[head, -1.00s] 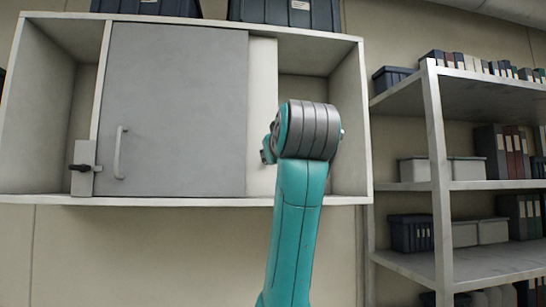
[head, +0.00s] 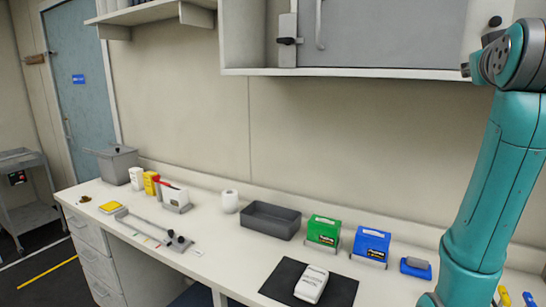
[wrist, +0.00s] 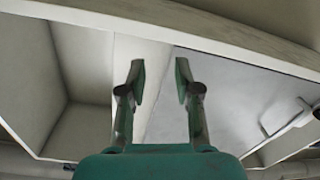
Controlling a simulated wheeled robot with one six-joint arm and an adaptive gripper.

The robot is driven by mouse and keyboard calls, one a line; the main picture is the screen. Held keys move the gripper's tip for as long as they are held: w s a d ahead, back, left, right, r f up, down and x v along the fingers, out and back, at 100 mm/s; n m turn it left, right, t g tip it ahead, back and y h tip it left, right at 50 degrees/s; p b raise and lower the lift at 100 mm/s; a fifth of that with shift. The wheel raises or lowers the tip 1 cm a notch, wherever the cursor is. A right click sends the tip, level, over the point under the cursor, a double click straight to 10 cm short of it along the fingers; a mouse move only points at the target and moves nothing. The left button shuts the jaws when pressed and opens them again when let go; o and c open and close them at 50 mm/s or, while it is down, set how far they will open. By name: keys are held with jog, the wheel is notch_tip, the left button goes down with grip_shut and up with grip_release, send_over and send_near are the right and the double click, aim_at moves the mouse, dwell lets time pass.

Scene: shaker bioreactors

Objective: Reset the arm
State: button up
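My gripper (wrist: 159,82) shows in the wrist view with its two fingers apart and nothing between them. In the head view my teal arm stands at the right, raised to the height of the cabinet (head: 245,35). The gripper's fingers are hidden in the head view.
The bench (head: 225,262) below carries a dark grey tray (head: 270,220), a green box (head: 323,230), a blue box (head: 371,243), and a white packet (head: 311,284) on a black mat (head: 275,284). A blue door (head: 85,85) and a cart (head: 25,190) are at the left.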

jog(key=w+a+f+n+y, duration=0.1)
jog(key=w+a+f, duration=0.1)
jog(key=f, duration=0.7)
jog(key=w+a+f+y, duration=0.1)
jog(key=w+f, duration=0.1)
jog(key=f, duration=0.8)
jog(key=w+a+f+n, duration=0.1)
jog(key=w+a+f, duration=0.1)
jog(key=f, duration=0.7)
jog(key=s+a+f+y, duration=0.1)
jog(key=s+a+f, duration=0.15)
jog(key=f, duration=0.55)
jog(key=s+a+f+y, duration=0.15)
jog(key=s+f, duration=0.25)
jog(key=f, duration=0.4)
jog(key=s+a+f, duration=0.3)
jog(key=f, duration=0.5)
jog(key=s+a+f+n+y, duration=0.1)
jog(key=s+a+f, duration=0.3)
jog(key=s+f, duration=0.45)
jog(key=s+a+f+y, duration=0.25)
jog(key=s+f, duration=0.35)
jog(key=s, duration=0.6)
jog(key=a+f+v, duration=0.1)
jog(key=v, duration=1.1)
jog(key=a+f+v, duration=0.2)
jog(key=v, duration=1)
jog(key=shift+s+g+y, duration=0.3)
jog(key=shift+s+y, duration=0.1)
jog(key=shift+s, duration=0.05)
